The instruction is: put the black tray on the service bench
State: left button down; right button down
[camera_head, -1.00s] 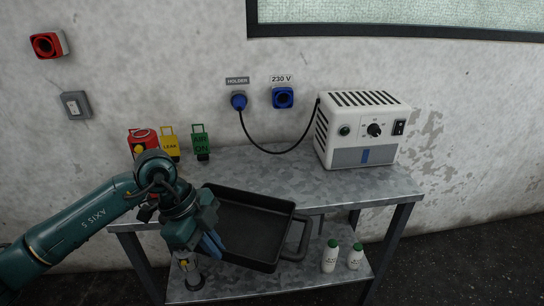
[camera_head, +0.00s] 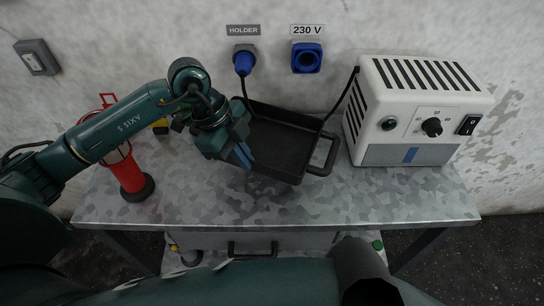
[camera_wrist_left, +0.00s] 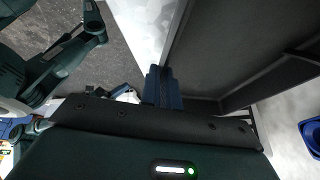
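The black tray (camera_head: 285,146) is a deep rectangular pan with a loop handle on its right side. In the head view it is over the back middle of the grey service bench (camera_head: 400,205), left of the white power box. My left gripper (camera_head: 241,154) is at its left end, with the blue fingers close together on that side. The left wrist view shows the fingers (camera_wrist_left: 163,88) against the tray wall (camera_wrist_left: 205,55). The gripped part is hidden. I cannot tell whether the tray's underside touches the bench. My right gripper does not show.
The white power box (camera_head: 415,110) stands at the back right, its cable running behind the tray to the blue holder plug (camera_head: 243,60). A red lantern-like object (camera_head: 126,172) stands at the left. The front of the bench top is clear. A green cap (camera_head: 378,245) shows below.

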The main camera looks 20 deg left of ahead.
pick_arm(q)
jog(key=f, duration=0.4)
jog(key=shift+s+f, duration=0.2)
jog(key=shift+f, duration=0.1)
jog(key=shift+w+f, duration=0.1)
jog(key=shift+f, duration=2.25)
jog(key=c, duration=1.6)
grip_release()
jog(key=shift+c, duration=0.2)
jog(key=v, duration=1.2)
